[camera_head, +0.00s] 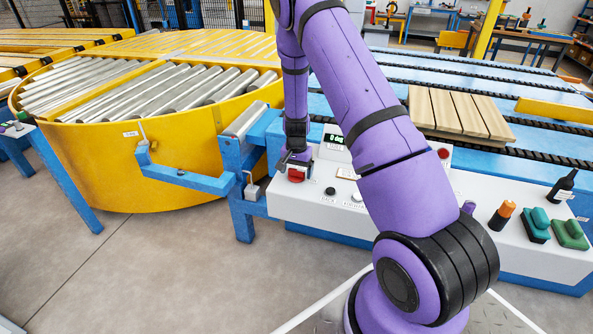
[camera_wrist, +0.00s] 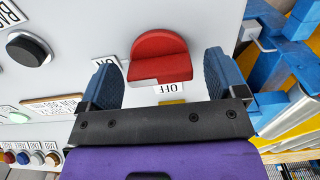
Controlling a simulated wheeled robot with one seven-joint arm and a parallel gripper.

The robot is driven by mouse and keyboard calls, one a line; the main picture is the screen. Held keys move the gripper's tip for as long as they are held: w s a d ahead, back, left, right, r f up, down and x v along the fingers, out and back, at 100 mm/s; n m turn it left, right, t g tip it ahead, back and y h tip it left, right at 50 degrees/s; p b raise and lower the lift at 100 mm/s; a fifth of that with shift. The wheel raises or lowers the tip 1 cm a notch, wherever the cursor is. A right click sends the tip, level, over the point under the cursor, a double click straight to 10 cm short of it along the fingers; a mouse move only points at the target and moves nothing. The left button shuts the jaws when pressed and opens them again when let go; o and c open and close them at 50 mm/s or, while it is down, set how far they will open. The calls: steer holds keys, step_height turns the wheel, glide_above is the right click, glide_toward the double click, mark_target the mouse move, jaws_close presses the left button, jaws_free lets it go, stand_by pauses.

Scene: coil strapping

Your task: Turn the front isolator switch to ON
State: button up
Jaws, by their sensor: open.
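The front isolator switch is a red knob (camera_head: 296,174) at the left end of the white control panel (camera_head: 400,205). In the wrist view the red knob (camera_wrist: 160,55) lies between my open fingers, with a gap on both sides. An OFF label (camera_wrist: 170,88) shows upside down just below the knob. An ON label (camera_wrist: 108,68) is at its left, partly behind my left finger. My gripper (camera_wrist: 160,68) is open and empty; in the head view my gripper (camera_head: 297,158) is right above the knob. I cannot tell the knob's exact setting.
A black knob (camera_wrist: 28,48) and several small buttons sit beside the switch. A blue bracket arm (camera_head: 185,178) and the yellow roller turntable (camera_head: 130,150) are to the left. A dark bottle (camera_head: 562,188), an orange-topped item (camera_head: 502,215) and green items (camera_head: 570,234) stand on the panel's right end.

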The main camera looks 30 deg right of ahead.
steer(key=shift+r, duration=0.1)
step_height(320, 180, up, 11)
steer(key=shift+f, duration=0.2)
stand_by(0.6)
step_height(320, 180, up, 12)
steer(key=n+t, duration=0.1)
steer(key=n, duration=0.1)
glide_above(297, 170)
steer(key=s+a, duration=0.3)
steer(key=a, duration=0.2)
steer(key=s+a+r+n+t, duration=0.1)
steer(key=s+a+r+n, duration=0.3)
steer(key=s+r, duration=0.6)
steer(key=s+a+r+n+t, duration=0.1)
steer(key=s+r, duration=0.4)
steer(key=s, duration=0.5)
steer(key=s+a+r+n+t, duration=0.2)
steer(key=s+a+r, duration=0.3)
steer(key=s, duration=0.6)
steer(key=shift+a+r+n, duration=0.2)
steer(key=shift+r+n, duration=0.4)
steer(key=shift+n, duration=0.2)
